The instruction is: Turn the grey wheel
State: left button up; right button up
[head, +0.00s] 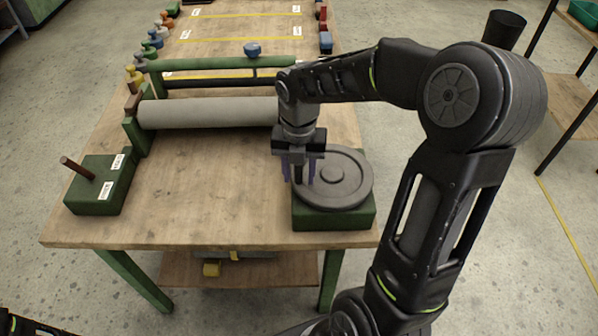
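The grey wheel (350,182) lies flat on top of a green box (334,218) at the table's front right corner. It is a round disc with a raised rim and a hub in the middle. My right gripper (303,180) points down over the left part of the wheel. Its purple fingertips are apart, with a dark upright piece between them. I cannot tell whether that piece is a handle on the wheel or whether the fingers grip it. The gripper hides the wheel's left edge. My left gripper is not in view.
A grey roller (208,113) and a green roller (225,63) lie across the wooden table (220,190). A second green box (98,190) with a brown handle stands at the front left. The tabletop between the two boxes is bare.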

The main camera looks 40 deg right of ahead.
notch_tip(320, 180, up, 8)
jog(key=shift+f+b, duration=0.1)
jog(key=shift+b, duration=0.25)
dwell(1.0)
